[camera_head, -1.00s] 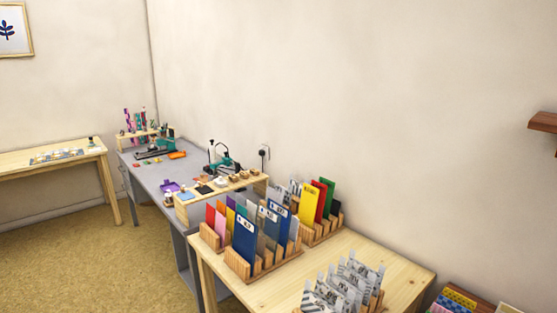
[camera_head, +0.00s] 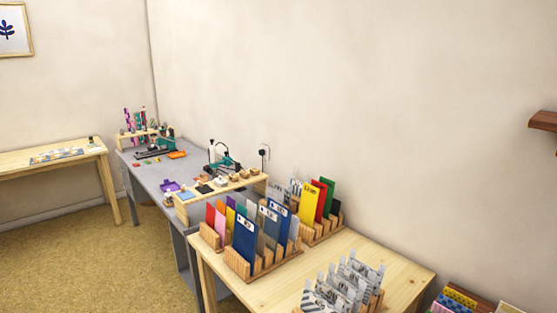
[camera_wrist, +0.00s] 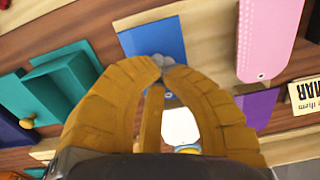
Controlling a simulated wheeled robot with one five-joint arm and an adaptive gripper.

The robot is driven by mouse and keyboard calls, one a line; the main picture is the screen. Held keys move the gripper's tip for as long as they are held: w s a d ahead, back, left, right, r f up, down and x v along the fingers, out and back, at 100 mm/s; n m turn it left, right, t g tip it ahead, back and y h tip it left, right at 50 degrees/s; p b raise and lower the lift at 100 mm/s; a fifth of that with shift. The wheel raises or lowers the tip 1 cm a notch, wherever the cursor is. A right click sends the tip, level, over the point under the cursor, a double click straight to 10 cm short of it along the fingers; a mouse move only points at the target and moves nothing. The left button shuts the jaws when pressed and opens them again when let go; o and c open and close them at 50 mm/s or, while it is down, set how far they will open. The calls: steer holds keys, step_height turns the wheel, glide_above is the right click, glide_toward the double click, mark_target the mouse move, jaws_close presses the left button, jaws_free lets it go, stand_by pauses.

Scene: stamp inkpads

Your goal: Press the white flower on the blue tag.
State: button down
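In the wrist view, the blue tag (camera_wrist: 152,38) lies flat on a striped wooden surface, partly hidden behind my fingers. My gripper (camera_wrist: 163,70) has two brown curved fingers whose tips come together over this tag. A small greyish-white flower-shaped piece (camera_wrist: 160,61) is between the fingertips, in front of the blue tag. I cannot tell whether it touches the tag. My gripper does not show in the head view.
A pink tag (camera_wrist: 266,38) and a purple tag (camera_wrist: 257,108) lie to the right. Teal pieces (camera_wrist: 62,82) are at left. The head view shows a grey workbench (camera_head: 152,178), a wooden table (camera_head: 400,262) with card racks, and open floor (camera_head: 90,250) at left.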

steer(key=shift+r+p, duration=2.45)
steer(key=shift+r, duration=1.05)
